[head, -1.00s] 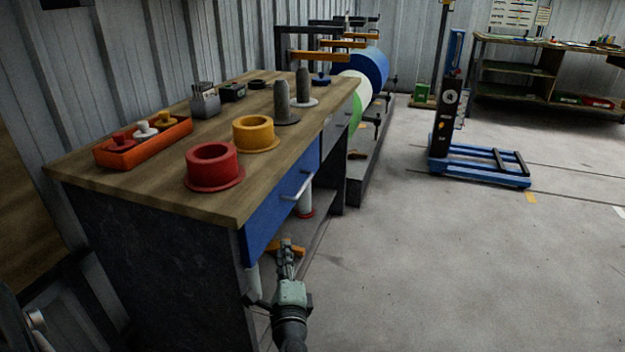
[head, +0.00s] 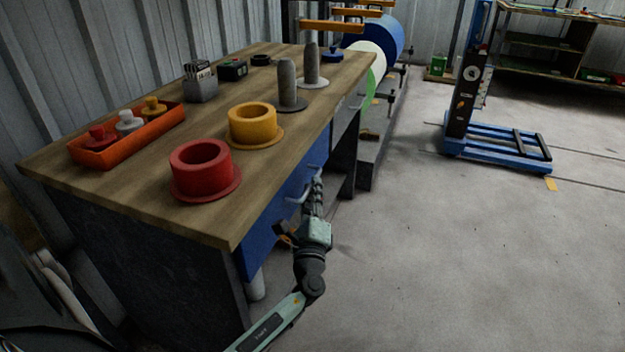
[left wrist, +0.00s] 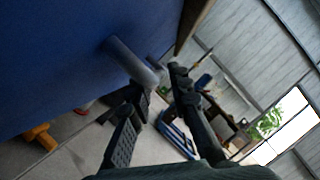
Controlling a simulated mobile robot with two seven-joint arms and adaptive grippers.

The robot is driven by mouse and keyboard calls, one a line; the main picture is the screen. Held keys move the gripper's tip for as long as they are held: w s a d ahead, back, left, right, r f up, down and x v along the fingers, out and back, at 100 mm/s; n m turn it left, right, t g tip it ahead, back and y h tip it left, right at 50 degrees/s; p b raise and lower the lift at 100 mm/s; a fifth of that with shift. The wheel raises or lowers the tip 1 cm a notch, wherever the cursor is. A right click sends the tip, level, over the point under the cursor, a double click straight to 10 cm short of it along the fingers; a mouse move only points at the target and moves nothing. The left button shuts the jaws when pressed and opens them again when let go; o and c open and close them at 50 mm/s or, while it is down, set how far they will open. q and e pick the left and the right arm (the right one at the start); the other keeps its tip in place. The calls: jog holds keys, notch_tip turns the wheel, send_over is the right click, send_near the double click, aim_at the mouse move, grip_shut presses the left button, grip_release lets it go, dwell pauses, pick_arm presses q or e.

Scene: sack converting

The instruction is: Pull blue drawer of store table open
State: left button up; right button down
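The blue drawer (head: 262,236) is in the front of the store table (head: 120,190) and looks shut, its front flush with the table. Its pale bar handle (head: 298,196) sticks out from the front. The blue front (left wrist: 60,60) fills the upper left of the left wrist view, with the handle (left wrist: 132,62) just ahead of the fingers. My left gripper (head: 315,186) is at the handle. Its fingers (left wrist: 158,112) are apart, and the handle's near end seems to lie close to the gap between them; contact cannot be told. My right gripper is not in view.
A red ring (head: 203,168), a yellow ring (head: 253,124), grey posts (head: 288,85) and an orange tray (head: 130,145) stand on the tabletop. Large rolls (head: 378,50) stand behind. A blue lift (head: 495,145) is further back.

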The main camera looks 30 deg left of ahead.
pick_arm(q)
jog(key=shift+x, duration=1.25)
grip_shut()
